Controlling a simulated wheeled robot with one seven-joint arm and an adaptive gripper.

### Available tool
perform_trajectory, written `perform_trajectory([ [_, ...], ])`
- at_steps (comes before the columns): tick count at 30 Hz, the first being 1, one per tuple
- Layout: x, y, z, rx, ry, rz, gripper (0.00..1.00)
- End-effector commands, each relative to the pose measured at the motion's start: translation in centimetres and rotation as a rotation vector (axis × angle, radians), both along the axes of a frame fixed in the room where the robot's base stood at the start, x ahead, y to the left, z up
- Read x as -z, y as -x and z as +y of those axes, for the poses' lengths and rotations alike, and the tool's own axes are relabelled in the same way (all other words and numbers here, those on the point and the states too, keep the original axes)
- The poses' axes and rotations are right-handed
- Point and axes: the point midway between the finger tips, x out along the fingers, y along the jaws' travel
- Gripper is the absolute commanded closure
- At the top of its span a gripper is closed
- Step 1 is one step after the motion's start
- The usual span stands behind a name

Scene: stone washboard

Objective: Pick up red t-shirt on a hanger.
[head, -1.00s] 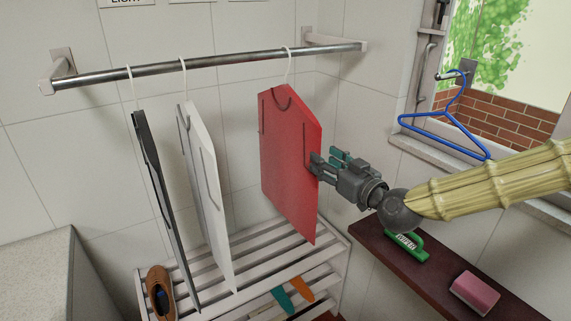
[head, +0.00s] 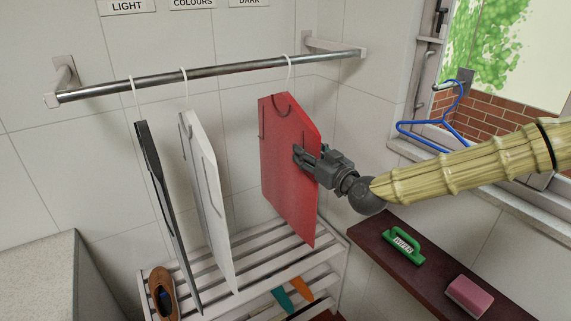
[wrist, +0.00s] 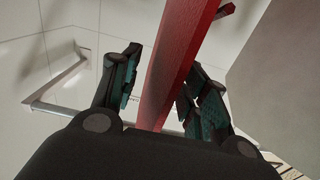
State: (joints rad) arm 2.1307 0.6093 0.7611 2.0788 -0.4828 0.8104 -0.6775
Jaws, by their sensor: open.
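The red t-shirt (head: 287,180) is a flat, stiff panel on a white hanger hook, hung at the right end of the metal rail (head: 210,72). My gripper (head: 303,157) is at its right side, about halfway up. In the wrist view the red t-shirt (wrist: 183,60) shows edge-on, running between the two open fingers of my gripper (wrist: 160,95). A gap shows at the left finger; the right finger is close to the red surface, and I cannot tell whether it touches. The far finger is hidden behind the shirt in the head view.
A white shirt (head: 208,195) and a dark shirt (head: 165,205) hang to the left. A slatted rack (head: 250,262) stands below. A dark shelf (head: 385,268) at right holds a green brush (head: 404,247) and pink sponge (head: 469,296). A blue hanger (head: 435,128) hangs by the window.

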Motion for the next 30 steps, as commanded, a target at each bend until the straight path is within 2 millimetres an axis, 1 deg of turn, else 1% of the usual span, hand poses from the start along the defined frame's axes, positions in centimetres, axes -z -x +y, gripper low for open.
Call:
perform_trajectory([
  [3, -0.2, -1.1, 0.7, 0.000, -0.001, 0.001, 0.55],
  [6, -0.1, -1.7, 1.2, 0.000, -0.001, 0.001, 0.55],
  [10, 0.0, -2.1, 1.4, 0.000, 0.000, 0.000, 0.55],
  [16, 0.0, -2.1, 1.5, 0.000, -0.001, -0.001, 0.55],
  [17, 0.0, -2.1, 1.5, 0.000, -0.001, -0.001, 0.57],
  [18, 0.0, -2.1, 1.4, 0.000, -0.001, -0.001, 0.64],
  [24, 0.0, -2.1, 1.4, 0.000, -0.001, -0.001, 1.00],
  [30, -0.1, -2.1, 1.4, 0.001, 0.000, -0.002, 1.00],
])
